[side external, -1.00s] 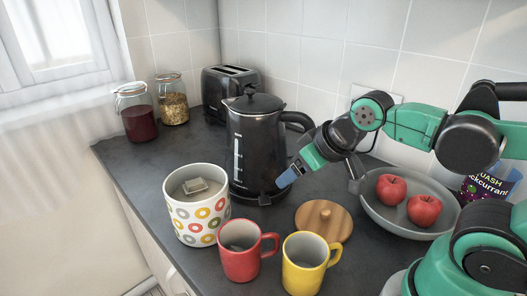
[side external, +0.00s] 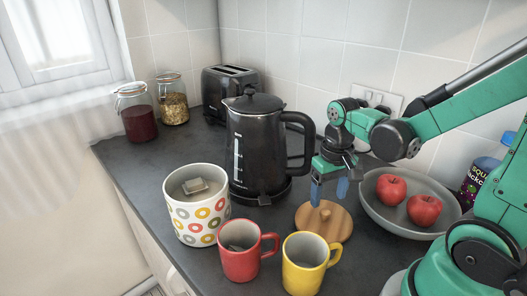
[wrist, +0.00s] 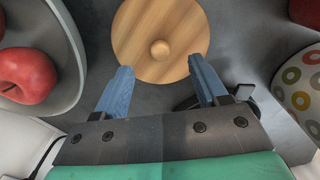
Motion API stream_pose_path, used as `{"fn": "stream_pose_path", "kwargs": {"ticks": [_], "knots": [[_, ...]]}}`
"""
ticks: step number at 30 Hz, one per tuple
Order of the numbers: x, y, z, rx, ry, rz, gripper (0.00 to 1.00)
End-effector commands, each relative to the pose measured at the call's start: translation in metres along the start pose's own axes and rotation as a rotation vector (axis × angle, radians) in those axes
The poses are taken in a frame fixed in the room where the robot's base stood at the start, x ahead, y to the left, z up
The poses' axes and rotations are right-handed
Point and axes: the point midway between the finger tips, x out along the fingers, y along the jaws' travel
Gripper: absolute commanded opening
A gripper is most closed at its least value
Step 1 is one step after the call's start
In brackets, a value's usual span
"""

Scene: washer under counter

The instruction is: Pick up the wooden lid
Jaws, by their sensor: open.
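The wooden lid (side external: 337,222) is a round, light brown disc with a small knob on top, lying flat on the dark counter between the kettle, the mugs and the fruit bowl. My gripper (side external: 328,196) points down just above the lid in the side view, its blue fingers apart and empty. In the wrist view the lid (wrist: 140,30) and its knob (wrist: 160,50) are ahead of the spread fingertips of my gripper (wrist: 160,77). Nothing is between the fingers.
The black kettle (side external: 255,150) stands left of my gripper. A grey bowl (side external: 386,217) with two red apples (side external: 424,210) is close on the right. A yellow mug (side external: 303,267), a red mug (side external: 240,258) and a dotted pot (side external: 196,215) stand in front and left.

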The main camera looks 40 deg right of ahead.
Motion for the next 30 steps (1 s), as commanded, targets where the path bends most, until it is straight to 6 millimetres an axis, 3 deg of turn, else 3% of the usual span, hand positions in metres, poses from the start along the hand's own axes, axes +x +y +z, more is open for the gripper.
{"fn": "stream_pose_path", "kwargs": {"ticks": [12,23,26,30], "knots": [[0.038,0.000,0.000,-0.002,0.003,0.000,0.66],[0.042,0.000,0.001,-0.002,0.003,0.000,0.66],[0.041,0.000,0.001,-0.002,0.003,0.000,0.43],[0.041,0.000,0.001,-0.002,0.003,0.000,0.04]]}}
